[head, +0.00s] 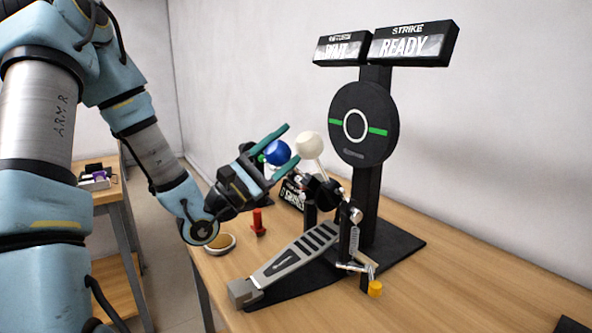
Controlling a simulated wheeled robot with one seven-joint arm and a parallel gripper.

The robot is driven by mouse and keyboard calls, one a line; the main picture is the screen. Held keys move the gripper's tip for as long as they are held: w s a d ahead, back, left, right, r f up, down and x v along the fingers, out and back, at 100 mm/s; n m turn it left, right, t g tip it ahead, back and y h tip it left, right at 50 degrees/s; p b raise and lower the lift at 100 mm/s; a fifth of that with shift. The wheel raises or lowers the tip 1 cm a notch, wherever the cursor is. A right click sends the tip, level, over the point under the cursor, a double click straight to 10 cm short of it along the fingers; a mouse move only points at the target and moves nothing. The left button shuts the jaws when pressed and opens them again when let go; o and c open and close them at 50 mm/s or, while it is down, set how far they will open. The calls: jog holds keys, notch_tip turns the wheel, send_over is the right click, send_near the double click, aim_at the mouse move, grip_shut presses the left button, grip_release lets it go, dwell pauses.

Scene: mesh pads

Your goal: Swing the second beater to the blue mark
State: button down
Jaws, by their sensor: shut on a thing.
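A blue ball-shaped beater head (277,152) sits between the two teal fingers of my gripper (284,149), which is shut on it. A cream ball-shaped beater head (308,145) stands just to its right on a pale rod, apart from the fingers. The rod runs down to the axle of a grey foot pedal (300,250). The blue head's own rod is mostly hidden behind my gripper. I cannot make out a separate blue mark. A round black pad (364,123) with a white ring and green bars hangs on a black post to the right.
Two signs top the post, reading WAIT (341,48) and READY (414,43). A red peg (258,222), a round tan-topped dish (218,244) and a yellow knob (375,288) are on or near the wooden table (470,290).

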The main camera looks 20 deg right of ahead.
jog(key=shift+d+r, duration=0.15)
jog(key=shift+d+r+p, duration=0.15)
jog(key=shift+d+p, duration=0.05)
jog(key=shift+p, duration=0.2)
dwell(0.4)
grip_release()
jog(key=shift+d, duration=0.1)
jog(key=w+b+v, duration=0.1)
jog(key=v, duration=0.6)
jog(key=shift+s, duration=0.45)
